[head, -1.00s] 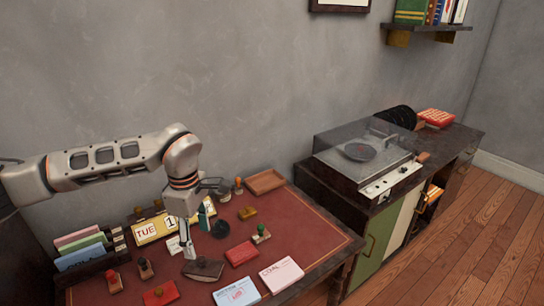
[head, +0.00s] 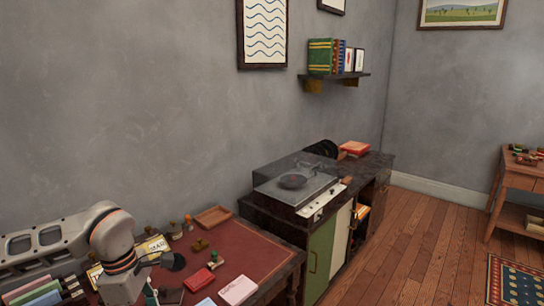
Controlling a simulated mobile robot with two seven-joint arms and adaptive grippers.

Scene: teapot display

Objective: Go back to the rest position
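My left arm comes in from the left at the bottom left of the head view. Its wrist (head: 120,286) is bent downward over the left part of the red-topped desk (head: 258,257). My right arm and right gripper do not show.
A red box (head: 198,280), a pink pad (head: 238,291) and a wooden tray (head: 213,216) lie on the desk. A record player (head: 297,182) stands on the dark cabinet (head: 365,165) beyond. Wooden floor (head: 425,235) is open at right, before a side table (head: 525,172) and rug (head: 515,280).

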